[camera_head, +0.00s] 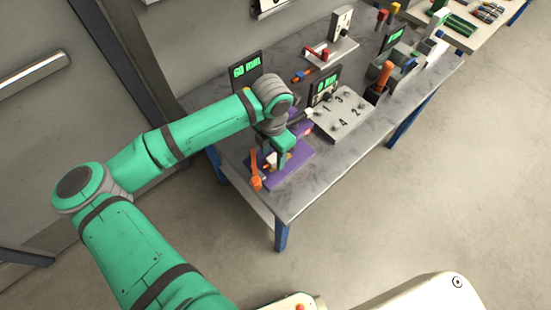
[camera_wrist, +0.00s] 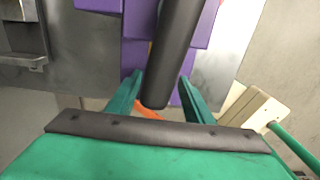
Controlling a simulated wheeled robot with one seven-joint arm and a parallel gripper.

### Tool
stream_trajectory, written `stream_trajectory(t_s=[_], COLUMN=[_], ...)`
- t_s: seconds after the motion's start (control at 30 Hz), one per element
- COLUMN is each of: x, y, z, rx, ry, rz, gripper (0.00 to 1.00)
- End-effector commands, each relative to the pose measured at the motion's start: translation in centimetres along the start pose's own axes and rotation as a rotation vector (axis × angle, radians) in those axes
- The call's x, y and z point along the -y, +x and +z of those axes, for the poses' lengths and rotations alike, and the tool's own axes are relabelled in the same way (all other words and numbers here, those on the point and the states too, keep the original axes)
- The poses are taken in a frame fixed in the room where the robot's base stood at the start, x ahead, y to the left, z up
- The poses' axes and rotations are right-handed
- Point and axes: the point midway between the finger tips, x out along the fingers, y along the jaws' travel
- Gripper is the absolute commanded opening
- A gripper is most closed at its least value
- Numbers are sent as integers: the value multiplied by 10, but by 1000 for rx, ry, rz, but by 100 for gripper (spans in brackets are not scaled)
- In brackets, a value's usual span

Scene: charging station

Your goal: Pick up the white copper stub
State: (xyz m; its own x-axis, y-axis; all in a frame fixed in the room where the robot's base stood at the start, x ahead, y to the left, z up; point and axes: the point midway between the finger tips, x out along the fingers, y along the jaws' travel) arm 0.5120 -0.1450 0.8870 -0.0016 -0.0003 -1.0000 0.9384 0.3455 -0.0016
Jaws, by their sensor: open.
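My gripper (camera_head: 283,158) is over the purple fixture (camera_head: 298,168) near the front left of the table. In the wrist view its two green fingers (camera_wrist: 160,95) are apart. A thick dark grey cylinder (camera_wrist: 178,45) comes down from the top edge of that view, and its rounded end lies between the fingers. The fingers are not closed on it. I cannot tell whether this cylinder is part of the stub. No white copper stub can be clearly made out. A small white piece (camera_head: 308,113) shows just right of my wrist, but I cannot tell what it is.
An orange-handled tool (camera_head: 255,172) is at the fixture's left. More equipment fills the table's far right (camera_head: 402,62). Bare tabletop (camera_head: 300,198) lies in front.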

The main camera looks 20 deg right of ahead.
Motion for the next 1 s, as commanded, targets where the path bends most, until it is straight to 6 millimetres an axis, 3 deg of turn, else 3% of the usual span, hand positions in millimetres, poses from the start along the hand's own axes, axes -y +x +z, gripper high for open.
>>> stream_trajectory(t_s=[0.13, 0.4, 0.6, 1.0], x=[-1, 0, 1, 0], y=[14, 16, 16, 11], z=[-1, 2, 2, 2], rx=[0, 0, 0, 1], ry=[-3, 4, 4, 4], rz=[-1, 1, 1, 1], gripper=[47, 47, 2, 2])
